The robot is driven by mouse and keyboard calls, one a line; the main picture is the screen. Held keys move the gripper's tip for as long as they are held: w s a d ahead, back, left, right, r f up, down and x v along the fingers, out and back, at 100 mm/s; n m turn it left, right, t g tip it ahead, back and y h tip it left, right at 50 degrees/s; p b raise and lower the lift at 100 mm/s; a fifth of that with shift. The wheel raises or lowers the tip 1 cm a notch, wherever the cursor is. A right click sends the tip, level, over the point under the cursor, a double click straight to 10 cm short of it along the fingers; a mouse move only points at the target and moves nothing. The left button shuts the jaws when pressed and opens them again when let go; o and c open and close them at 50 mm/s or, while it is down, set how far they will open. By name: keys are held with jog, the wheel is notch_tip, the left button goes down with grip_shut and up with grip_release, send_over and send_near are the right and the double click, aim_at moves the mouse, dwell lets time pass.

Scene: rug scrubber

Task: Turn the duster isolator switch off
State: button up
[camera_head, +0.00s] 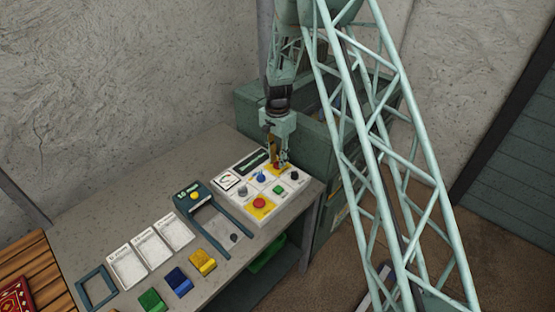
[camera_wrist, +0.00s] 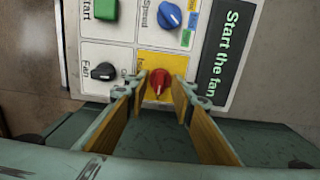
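The isolator switch is a red rotary knob (camera_wrist: 160,80) on a yellow panel patch, partly hidden by my gripper in the head view. Its narrow end points toward the bottom of the wrist view. My gripper (camera_wrist: 160,100) is open, with one finger on each side of the knob and a visible gap on both sides. In the head view my gripper (camera_head: 278,158) points down at the back right part of the white control panel (camera_head: 243,205). The lettering beside the knob is mostly hidden.
Near the knob are a black fan knob (camera_wrist: 104,71), a blue speed knob (camera_wrist: 169,15), a green start button (camera_wrist: 105,9) and a "Start the fan" display (camera_wrist: 222,50). A red round button (camera_head: 259,203) is at the panel's front. A green cabinet (camera_head: 247,112) stands behind.

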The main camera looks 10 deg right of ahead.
jog(key=shift+c, duration=0.8)
grip_shut()
jog(key=shift+n+b, duration=0.4)
jog(key=shift+n, duration=0.1)
jog(key=shift+f+n+b, duration=0.15)
jog(key=shift+n+b, duration=0.65)
jog(key=shift+n, duration=0.3)
jog(key=n+b, duration=0.2)
jog(key=n, duration=0.2)
jog(key=shift+n, duration=0.3)
jog(key=n+b, duration=0.2)
jog(key=n, duration=0.3)
jog(key=shift+n+b, duration=0.75)
jog(key=shift+n, duration=1.75)
